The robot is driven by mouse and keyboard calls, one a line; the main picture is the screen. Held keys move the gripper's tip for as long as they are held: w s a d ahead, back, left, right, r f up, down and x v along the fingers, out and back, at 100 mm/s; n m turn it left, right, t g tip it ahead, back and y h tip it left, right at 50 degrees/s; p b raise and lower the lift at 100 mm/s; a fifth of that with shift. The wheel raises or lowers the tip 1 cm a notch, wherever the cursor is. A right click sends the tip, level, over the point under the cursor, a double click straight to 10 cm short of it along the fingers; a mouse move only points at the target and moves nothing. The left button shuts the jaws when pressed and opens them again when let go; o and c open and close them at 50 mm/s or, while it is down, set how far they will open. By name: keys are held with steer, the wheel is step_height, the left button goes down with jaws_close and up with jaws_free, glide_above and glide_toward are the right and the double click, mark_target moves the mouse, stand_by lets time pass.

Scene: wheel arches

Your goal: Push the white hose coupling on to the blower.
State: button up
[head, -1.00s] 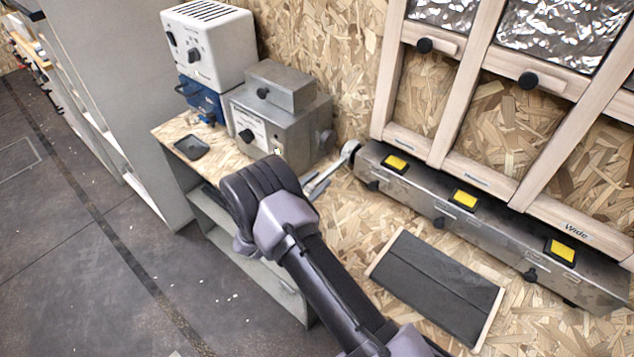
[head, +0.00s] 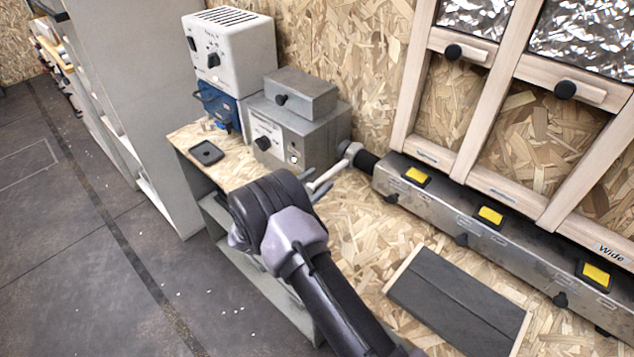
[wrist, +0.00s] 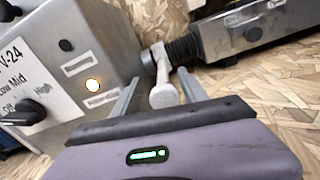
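The blower is a grey metal box (head: 310,135) with a dial and a lit round lamp; it also shows at the left of the wrist view (wrist: 110,60). The white hose coupling (head: 351,151) is at the blower's right side, its end appearing to meet the dark round outlet; the exact fit is hidden. A white handle runs from the coupling towards me, its rounded end (wrist: 163,96) showing in the wrist view. My gripper (head: 311,187) has its fingers apart on either side of this handle, with visible gaps in the wrist view (wrist: 160,92).
A black ribbed hose (head: 366,161) joins the coupling to a long metal duct (head: 450,215) with yellow switches. A white box (head: 235,55) on a blue unit (head: 218,107) stands left of the blower. A dark panel (head: 455,300) lies on the bench right of my arm.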

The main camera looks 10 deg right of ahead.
steer(key=p+v, duration=0.4)
steer(key=v, duration=1.3)
steer(key=shift+s+a, duration=0.15)
steer(key=s+d+r+m+g+y, duration=0.2)
steer(key=s+d+r+m+g, duration=0.2)
steer(key=d+r+m+g, duration=0.25)
steer(key=s+d+r+m+g+y, duration=0.25)
steer(key=s+d+r+m, duration=0.2)
steer(key=d+r, duration=0.35)
steer(key=s+a+r+m+t+y, duration=0.1)
steer(key=s+r+m+t+y, duration=0.1)
steer(key=s+r+m+y, duration=0.3)
steer(key=s+a+r+m+t+y, duration=0.2)
steer(key=s+r+m+y, duration=0.4)
steer(key=s+m, duration=0.5)
steer(key=s+y, duration=0.1)
steer(key=s, duration=0.2)
steer(key=shift+s+a+r+m, duration=0.15)
steer(key=shift+s+r+m, duration=0.1)
steer(key=shift+s+m, duration=0.15)
